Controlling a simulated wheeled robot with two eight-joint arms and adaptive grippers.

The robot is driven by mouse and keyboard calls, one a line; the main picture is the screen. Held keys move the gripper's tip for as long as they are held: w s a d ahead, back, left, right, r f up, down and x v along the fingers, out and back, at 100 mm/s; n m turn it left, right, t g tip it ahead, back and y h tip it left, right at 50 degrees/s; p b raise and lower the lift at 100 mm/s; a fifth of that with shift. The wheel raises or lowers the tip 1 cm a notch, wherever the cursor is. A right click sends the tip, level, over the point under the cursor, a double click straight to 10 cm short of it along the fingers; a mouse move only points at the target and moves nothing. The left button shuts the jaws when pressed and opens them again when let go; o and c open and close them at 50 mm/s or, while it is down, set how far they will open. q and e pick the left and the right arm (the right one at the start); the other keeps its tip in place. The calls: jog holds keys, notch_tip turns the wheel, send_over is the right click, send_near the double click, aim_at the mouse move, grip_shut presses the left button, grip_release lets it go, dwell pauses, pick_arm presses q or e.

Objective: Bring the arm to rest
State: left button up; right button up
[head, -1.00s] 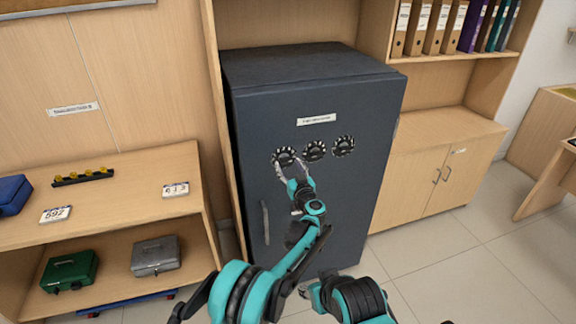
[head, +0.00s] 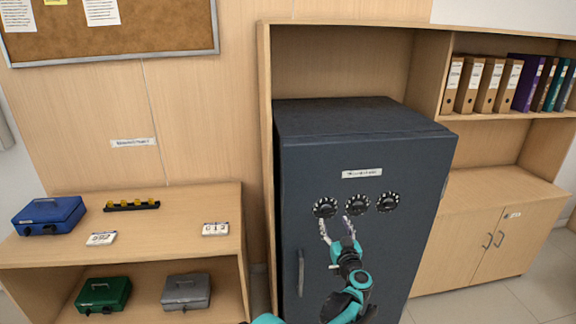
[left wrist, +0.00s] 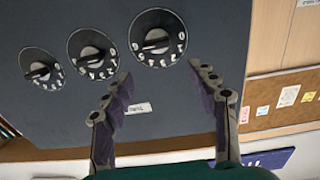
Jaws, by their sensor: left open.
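My left gripper (head: 337,231) is open and empty in front of the dark grey safe (head: 365,250), just below its left dial (head: 325,207). In the left wrist view the two fingers (left wrist: 168,85) stand apart, with the safe's face and a row of three dials (left wrist: 95,50) beyond them. I cannot tell whether a fingertip touches the safe. My left arm comes up from the bottom of the head view. My right gripper is not in view.
A wooden shelf unit (head: 215,190) at left holds a blue box (head: 49,215), a green box (head: 103,294) and a grey box (head: 186,291). The safe's handle (head: 300,273) is below the dials. Binders (head: 490,84) and a cabinet (head: 500,225) are at right.

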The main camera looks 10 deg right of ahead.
pick_arm(q)
jog(key=a+r+m+h, duration=0.2)
jog(key=a+r+h, duration=0.35)
jog(key=r, duration=0.75)
jog(key=s+a+r+m+g+h, duration=0.1)
jog(key=s+a+r+m+h, duration=0.15)
jog(key=s+a+r, duration=0.55)
jog(key=s+a+f+n+g+y, duration=0.1)
jog(key=s+a+f+g+y, duration=0.1)
jog(key=s+a+f, duration=0.5)
jog(key=s+a+f+n+g+y, duration=0.2)
jog(key=s+a+f, duration=0.6)
jog(key=s+a, duration=0.4)
jog(key=s+a+f+n+g+y, duration=0.1)
jog(key=s+a+f+g+y, duration=0.2)
jog(key=s, duration=1)
jog(key=a+f+g, duration=0.3)
jog(key=a+f, duration=0.2)
jog(key=a, duration=0.1)
jog(key=shift+s+a+y, duration=0.15)
jog(key=shift+a+y, duration=0.15)
jog(key=shift+a, duration=0.1)
